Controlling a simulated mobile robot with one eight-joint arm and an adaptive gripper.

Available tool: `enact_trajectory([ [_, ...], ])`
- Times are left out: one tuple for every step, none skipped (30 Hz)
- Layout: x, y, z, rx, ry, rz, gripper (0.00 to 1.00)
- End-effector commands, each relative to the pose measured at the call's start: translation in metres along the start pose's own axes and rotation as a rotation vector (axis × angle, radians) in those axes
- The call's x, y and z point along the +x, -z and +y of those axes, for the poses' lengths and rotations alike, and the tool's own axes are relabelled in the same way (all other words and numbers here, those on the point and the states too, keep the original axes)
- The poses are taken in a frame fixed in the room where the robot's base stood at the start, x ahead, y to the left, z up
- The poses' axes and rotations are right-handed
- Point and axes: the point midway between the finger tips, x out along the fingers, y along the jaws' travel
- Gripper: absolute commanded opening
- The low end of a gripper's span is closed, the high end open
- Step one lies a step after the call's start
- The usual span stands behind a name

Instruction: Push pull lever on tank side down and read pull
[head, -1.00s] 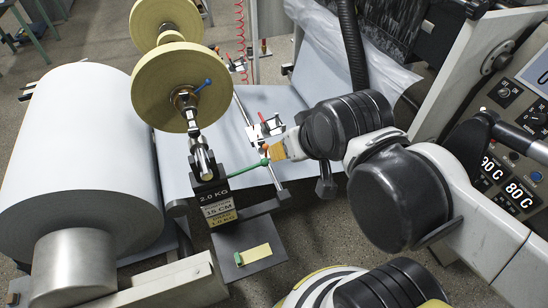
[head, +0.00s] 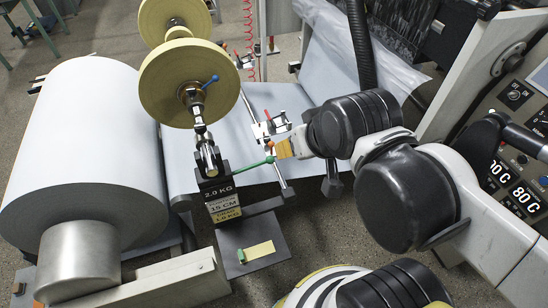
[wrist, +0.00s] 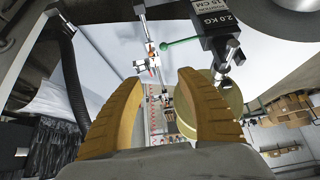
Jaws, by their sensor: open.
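A green lever (head: 250,165) with a round green knob sticks out to the right from a black block (head: 213,195) labelled 2.0 KG, 15 CM and 1.0 KG. In the wrist view the green lever (wrist: 180,42) lies beyond the finger tips, near the top. My gripper (head: 284,149) has orange-yellow fingers and is just right of and above the green knob in the head view. In the wrist view my gripper (wrist: 160,80) is open, with nothing between its fingers. I cannot tell whether it touches the lever. No part is marked as a tank.
A large white paper roll (head: 85,150) fills the left. Yellowish discs (head: 182,85) on a shaft, with a blue-tipped handle (head: 210,81), stand above the block. A small clamp fitting (head: 270,127) is behind my gripper. A control panel (head: 515,160) is at right.

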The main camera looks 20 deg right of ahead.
Motion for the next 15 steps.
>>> enact_trajectory([
  [0.000,0.000,0.000,0.000,0.000,0.000,0.45],
  [0.000,0.000,0.000,0.000,0.000,0.000,0.45],
  [0.000,0.000,0.000,0.000,0.000,0.000,0.45],
  [0.000,0.000,0.000,0.000,0.000,0.000,0.37],
  [0.000,0.000,0.000,-0.001,0.000,0.000,0.28],
  [0.000,0.001,0.000,-0.004,0.000,-0.003,0.16],
  [0.000,0.002,0.000,-0.009,0.000,-0.006,0.07],
  [0.001,0.003,0.000,-0.015,0.001,-0.010,0.00],
  [0.002,0.006,0.000,-0.027,0.001,-0.018,0.00],
  [0.003,0.008,0.000,-0.040,0.002,-0.026,0.00],
  [0.004,0.010,0.000,-0.054,0.004,-0.037,0.00],
  [0.006,0.014,0.000,-0.079,0.006,-0.053,0.00],
  [0.009,0.018,0.000,-0.101,0.009,-0.067,0.00],
  [0.011,0.021,0.000,-0.124,0.012,-0.083,0.00],
  [0.016,0.025,0.000,-0.158,0.017,-0.105,0.00],
])
